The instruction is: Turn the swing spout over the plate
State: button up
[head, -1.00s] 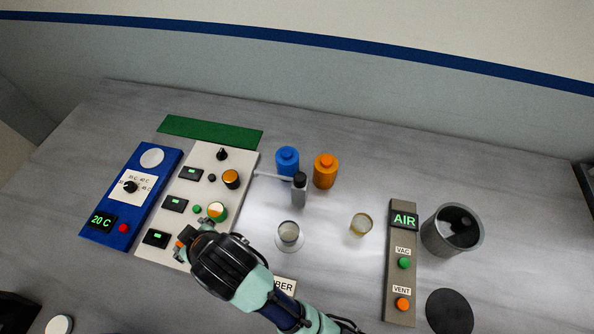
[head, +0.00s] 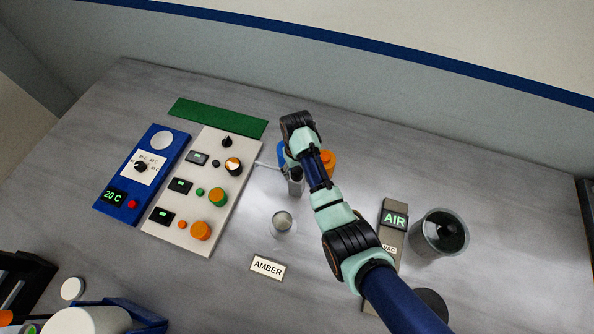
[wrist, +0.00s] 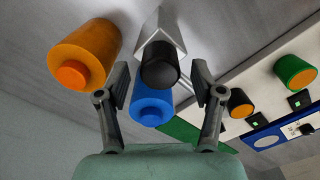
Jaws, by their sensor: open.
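The swing spout (head: 268,165) is a thin pale arm. It reaches left from a grey post (head: 296,187), whose top is hidden by my arm in the head view. The wrist view shows the post's black cap (wrist: 160,66) between my fingers, with a grey block behind it. My gripper (wrist: 162,92) is open, with one finger on each side of the cap and a gap to both. A pale round plate (head: 284,233) with a small clear cup (head: 282,220) on it lies in front of the post. The spout points away from the plate, toward the white panel.
An orange bottle (wrist: 85,52) and a blue bottle (wrist: 150,103) stand close to the post. The white control panel (head: 190,235) lies left, an AMBER label (head: 267,267) in front. The AIR panel (head: 395,215) and a dark pot (head: 440,232) are right.

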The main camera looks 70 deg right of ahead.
jog(key=shift+f, duration=0.75)
jog(key=shift+c, duration=0.3)
grip_shut()
